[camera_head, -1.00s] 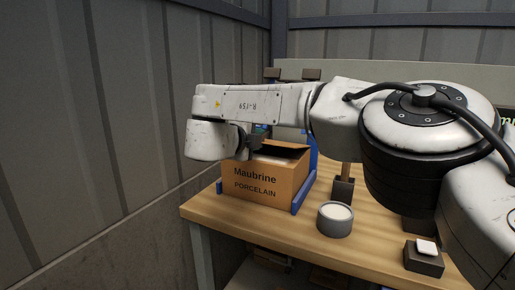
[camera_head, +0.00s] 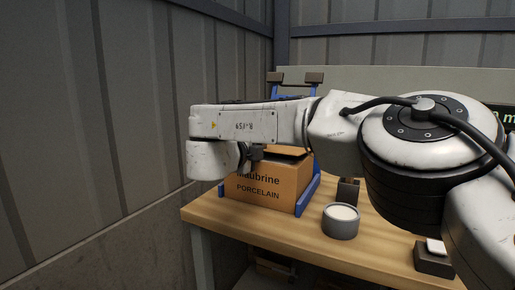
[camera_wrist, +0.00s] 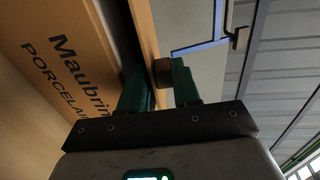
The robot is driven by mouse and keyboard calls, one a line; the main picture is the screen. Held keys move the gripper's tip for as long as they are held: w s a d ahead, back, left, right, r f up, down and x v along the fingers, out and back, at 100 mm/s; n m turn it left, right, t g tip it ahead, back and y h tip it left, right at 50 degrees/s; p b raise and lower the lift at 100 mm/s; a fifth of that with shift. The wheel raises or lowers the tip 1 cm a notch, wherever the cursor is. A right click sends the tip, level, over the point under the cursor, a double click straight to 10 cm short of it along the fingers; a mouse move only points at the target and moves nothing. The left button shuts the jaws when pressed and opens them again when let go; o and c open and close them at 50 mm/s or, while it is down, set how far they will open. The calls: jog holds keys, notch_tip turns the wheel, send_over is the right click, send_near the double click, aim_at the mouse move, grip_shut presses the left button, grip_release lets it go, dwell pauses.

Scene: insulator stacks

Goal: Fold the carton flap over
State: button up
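The open brown carton (camera_head: 262,187) marked Maubrine PORCELAIN stands on the bench, its top partly behind my arm. In the wrist view the carton's printed side (camera_wrist: 62,55) is at the left, beside its dark opening. My gripper (camera_head: 250,155) is at the carton's near upper edge. In the wrist view the teal fingers of my gripper (camera_wrist: 156,75) stand either side of a thin tan carton flap (camera_wrist: 143,25). The full flap is hidden.
The wooden bench (camera_head: 285,233) carries a blue frame (camera_head: 309,194) around the carton. A grey round tub (camera_head: 340,224) and dark blocks (camera_head: 433,259) are at the right. A ribbed metal wall (camera_head: 90,120) is close at the left.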

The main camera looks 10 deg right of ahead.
jog(key=shift+o, duration=1.2)
jog(key=v, duration=1)
jog(key=shift+s+a, duration=0.2)
jog(key=shift+s, duration=0.15)
